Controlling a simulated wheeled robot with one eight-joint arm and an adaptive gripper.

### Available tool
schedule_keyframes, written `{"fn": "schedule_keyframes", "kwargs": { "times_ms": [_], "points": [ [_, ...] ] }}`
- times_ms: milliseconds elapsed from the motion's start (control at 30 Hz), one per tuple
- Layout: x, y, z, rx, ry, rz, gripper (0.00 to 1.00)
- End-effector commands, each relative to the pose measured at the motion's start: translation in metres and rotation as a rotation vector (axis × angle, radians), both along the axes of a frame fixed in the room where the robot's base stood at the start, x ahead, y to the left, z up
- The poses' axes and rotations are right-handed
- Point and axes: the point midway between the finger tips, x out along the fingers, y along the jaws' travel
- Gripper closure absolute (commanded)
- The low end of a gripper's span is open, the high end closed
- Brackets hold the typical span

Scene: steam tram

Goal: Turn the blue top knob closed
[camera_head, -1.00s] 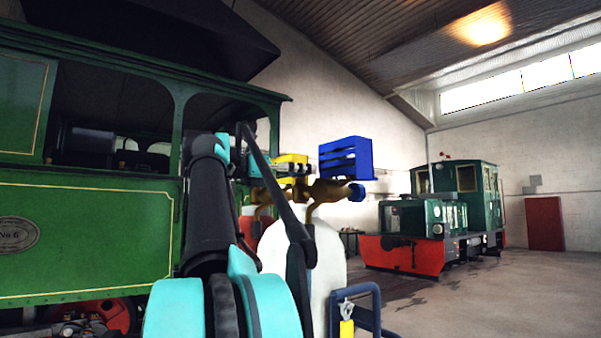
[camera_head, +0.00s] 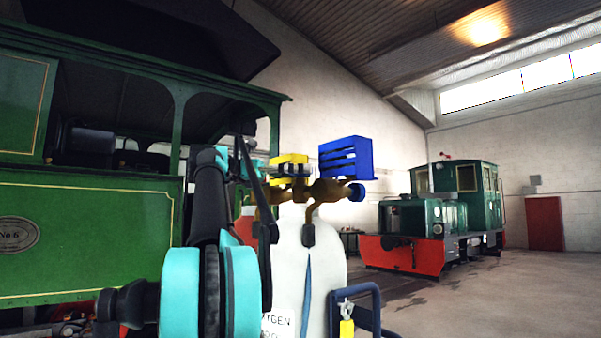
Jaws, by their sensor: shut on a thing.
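A white gas cylinder (camera_head: 322,275) stands upright in the middle, with brass valve fittings (camera_head: 325,190) on top. A slatted blue block (camera_head: 347,158) sits above the fittings, and a round blue knob (camera_head: 357,192) is at their right end. My teal and black arm rises left of the cylinder. My gripper (camera_head: 283,169) reaches in from the left at the level of the fittings, among yellow parts (camera_head: 288,158). It is small and partly covered by my arm.
A green steam tram (camera_head: 85,235) fills the left side, close to my arm. A dark blue handle rail (camera_head: 375,308) with a yellow tag (camera_head: 346,329) stands at the front. A green and red locomotive (camera_head: 440,220) stands behind. The floor at right is clear.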

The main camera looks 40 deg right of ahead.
Motion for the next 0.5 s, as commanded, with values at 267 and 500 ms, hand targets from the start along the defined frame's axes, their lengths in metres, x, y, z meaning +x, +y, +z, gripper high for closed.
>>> {"fn": "schedule_keyframes", "kwargs": {
  "times_ms": [267,500],
  "points": [
    [0.0004,-0.0001,-0.0001,0.0,0.0,-0.072,0.75],
    [0.0004,-0.0001,0.0,0.0,0.0,-0.079,0.75]
  ]
}}
